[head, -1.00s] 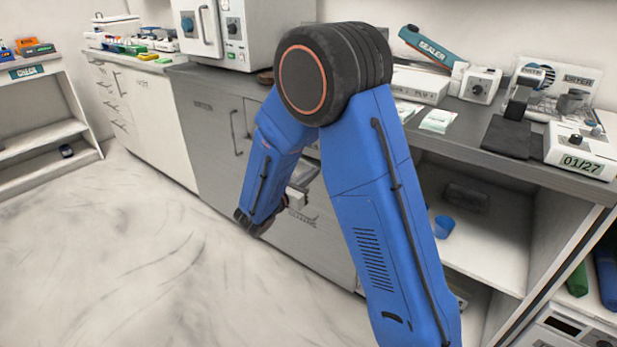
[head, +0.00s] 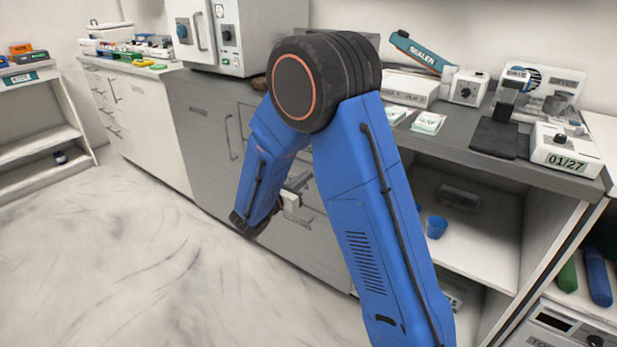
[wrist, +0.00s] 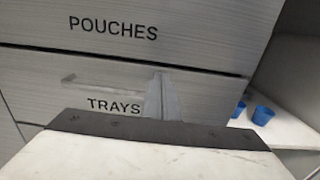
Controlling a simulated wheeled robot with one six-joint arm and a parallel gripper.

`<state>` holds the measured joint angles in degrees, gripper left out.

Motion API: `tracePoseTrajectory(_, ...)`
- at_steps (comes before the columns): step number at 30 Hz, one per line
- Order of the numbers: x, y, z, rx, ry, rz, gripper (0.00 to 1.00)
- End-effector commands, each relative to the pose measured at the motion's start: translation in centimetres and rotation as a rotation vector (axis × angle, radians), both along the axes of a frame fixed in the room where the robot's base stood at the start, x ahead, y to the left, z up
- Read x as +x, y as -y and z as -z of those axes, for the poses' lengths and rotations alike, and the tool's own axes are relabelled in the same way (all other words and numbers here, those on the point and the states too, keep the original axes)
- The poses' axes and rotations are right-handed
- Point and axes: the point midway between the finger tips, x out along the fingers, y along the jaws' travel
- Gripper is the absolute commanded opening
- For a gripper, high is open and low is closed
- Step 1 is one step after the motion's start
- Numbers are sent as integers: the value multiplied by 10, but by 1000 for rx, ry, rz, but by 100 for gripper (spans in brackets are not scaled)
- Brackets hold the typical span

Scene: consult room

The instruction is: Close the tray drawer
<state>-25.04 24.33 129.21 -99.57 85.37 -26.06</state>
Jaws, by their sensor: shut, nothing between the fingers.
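The tray drawer (wrist: 75,97), marked TRAYS, shows its pale grey front with a bar handle (wrist: 88,79) in the wrist view. It lies below the drawer marked POUCHES (wrist: 112,35), with a dark line between the two. I cannot tell how far it stands out. My gripper (wrist: 162,98) is shut and empty, its fingers in front of the TRAYS front, right of the handle. Whether they touch it is unclear. In the head view my blue arm hides much of the drawers, and part of the pale gripper shows low by the cabinet.
An open shelf with a blue cup (head: 436,227) is right of the drawers. The counter above holds a sealer (head: 420,52), a white device marked 01/27 (head: 566,150) and a white oven-like unit (head: 235,35). The floor (head: 130,250) at left is clear.

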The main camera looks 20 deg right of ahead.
Motion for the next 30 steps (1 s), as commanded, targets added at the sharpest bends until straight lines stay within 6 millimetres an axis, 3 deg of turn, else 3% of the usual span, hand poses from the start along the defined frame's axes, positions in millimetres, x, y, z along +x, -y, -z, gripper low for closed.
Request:
tracePoseTrajectory(12,-40,-59,1,0,-2,-4,0)
tracePoseTrajectory(19,-55,-80,1,0,-3,-3,0)
tracePoseTrajectory(25,-63,-80,-2,14,1,13,0)
tracePoseTrajectory(30,-83,-46,-16,114,29,108,0)
